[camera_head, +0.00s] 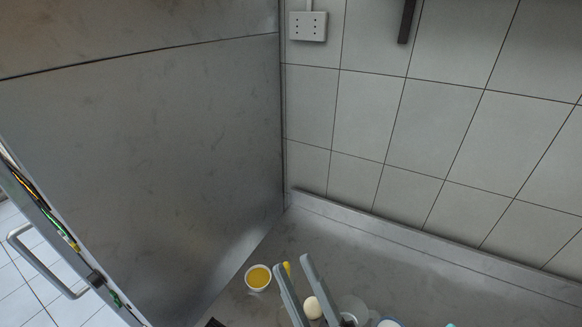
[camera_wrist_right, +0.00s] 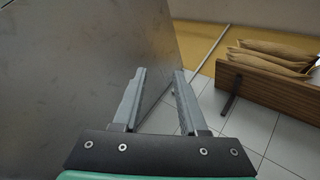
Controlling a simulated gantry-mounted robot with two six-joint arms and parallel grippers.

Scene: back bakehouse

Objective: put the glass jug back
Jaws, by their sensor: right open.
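A clear, glass-like vessel (camera_head: 353,309) stands at the bottom edge of the head view, right of my right gripper. It is partly cut off, and I cannot tell for sure whether it is the glass jug. My right gripper (camera_head: 293,265) reaches up from the bottom edge with its two fingers apart. In the right wrist view the gripper (camera_wrist_right: 160,72) is open, with nothing between its fingers. My left gripper is in neither view.
A small white bowl of something yellow (camera_head: 258,278) stands left of the right gripper. A pale round object (camera_head: 312,308) shows close beside its fingers. A tall steel panel (camera_head: 150,170) walls the left. A wooden bench with sacks (camera_wrist_right: 265,88) shows in the wrist view.

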